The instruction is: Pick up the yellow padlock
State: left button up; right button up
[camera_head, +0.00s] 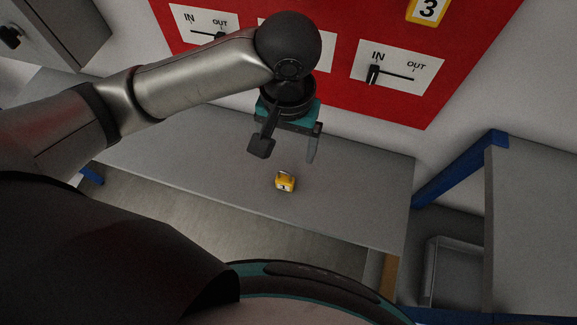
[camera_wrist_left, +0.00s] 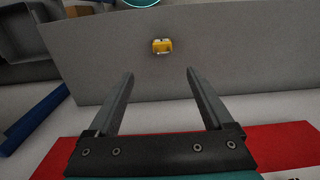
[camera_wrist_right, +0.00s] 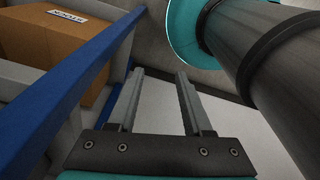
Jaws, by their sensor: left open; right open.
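The yellow padlock (camera_head: 285,183) lies on the grey table in the head view, with a metal shackle and a dark mark on its face. It also shows in the left wrist view (camera_wrist_left: 162,46), beyond the fingertips. My left gripper (camera_head: 287,155) is open and empty. It hangs above the table, apart from the padlock, on the side toward the red panel. In the left wrist view its two fingers (camera_wrist_left: 160,75) are spread. My right gripper (camera_wrist_right: 160,72) shows only in its own wrist view, open and empty, with no padlock in sight there.
The grey table (camera_head: 370,200) is otherwise clear around the padlock. A red panel (camera_head: 340,100) with IN/OUT levers stands behind it. A blue-edged frame (camera_head: 455,170) stands at the right. In the right wrist view, a cardboard box (camera_wrist_right: 50,45) lies behind a blue rail (camera_wrist_right: 75,85).

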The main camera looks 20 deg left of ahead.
aim_at(285, 179)
pick_arm(q)
jog(key=f, duration=0.4)
jog(key=shift+s+b, duration=0.25)
jog(key=shift+b, duration=0.1)
notch_tip(285, 179, down, 5)
jog(key=shift+r+b, duration=0.1)
jog(key=shift+b, duration=0.25)
jog(key=shift+f, duration=0.2)
jog(key=shift+a+f, duration=0.15)
jog(key=shift+f, duration=0.25)
jog(key=f, duration=0.3)
jog(key=shift+a+f+b, duration=0.2)
jog(key=shift+f+b, duration=0.1)
jog(key=shift+f, duration=0.35)
pick_arm(e)
jog(key=shift+s+d+f, duration=0.1)
jog(key=shift+s+f, duration=1.05)
